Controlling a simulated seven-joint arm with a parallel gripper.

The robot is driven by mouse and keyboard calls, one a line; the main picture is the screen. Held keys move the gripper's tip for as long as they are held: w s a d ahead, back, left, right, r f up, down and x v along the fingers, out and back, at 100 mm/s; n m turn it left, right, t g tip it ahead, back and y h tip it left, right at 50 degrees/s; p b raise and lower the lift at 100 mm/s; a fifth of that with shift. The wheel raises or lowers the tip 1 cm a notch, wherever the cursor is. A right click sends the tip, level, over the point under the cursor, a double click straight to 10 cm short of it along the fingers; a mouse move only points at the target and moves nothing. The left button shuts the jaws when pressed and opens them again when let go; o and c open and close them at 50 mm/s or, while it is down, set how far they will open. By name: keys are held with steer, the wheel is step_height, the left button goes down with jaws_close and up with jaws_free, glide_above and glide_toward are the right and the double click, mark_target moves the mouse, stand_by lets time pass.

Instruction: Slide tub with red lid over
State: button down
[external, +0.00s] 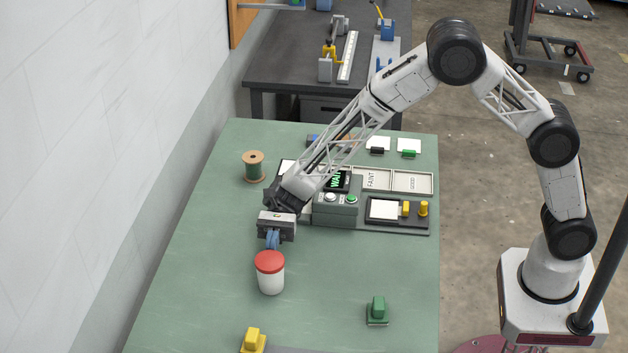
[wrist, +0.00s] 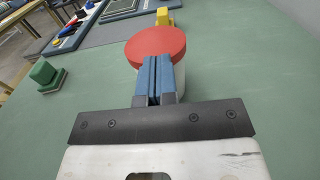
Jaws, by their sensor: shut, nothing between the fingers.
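The tub (external: 270,279) is white with a red lid (external: 270,262) and stands upright on the green table. My gripper (external: 272,244) is at the tub's far side in the external view, low and close behind it. Its blue fingers are shut together with nothing between them. In the wrist view the fingertips (wrist: 158,60) overlap the near edge of the red lid (wrist: 156,44), and the white tub body (wrist: 181,80) shows just beside them. I cannot tell whether the fingers touch the tub.
A green-handled block (external: 377,311) stands to the right of the tub, and a yellow one (external: 252,341) stands at the front. A control box (external: 338,208), a tray with a yellow piece (external: 398,222) and a thread spool (external: 253,166) lie farther back. The table's left side is clear.

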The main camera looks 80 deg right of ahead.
mark_target(261, 276)
steer(key=a, duration=0.7)
steer(key=shift+a, duration=0.15)
steer(key=d, duration=1.4)
stand_by(0.4)
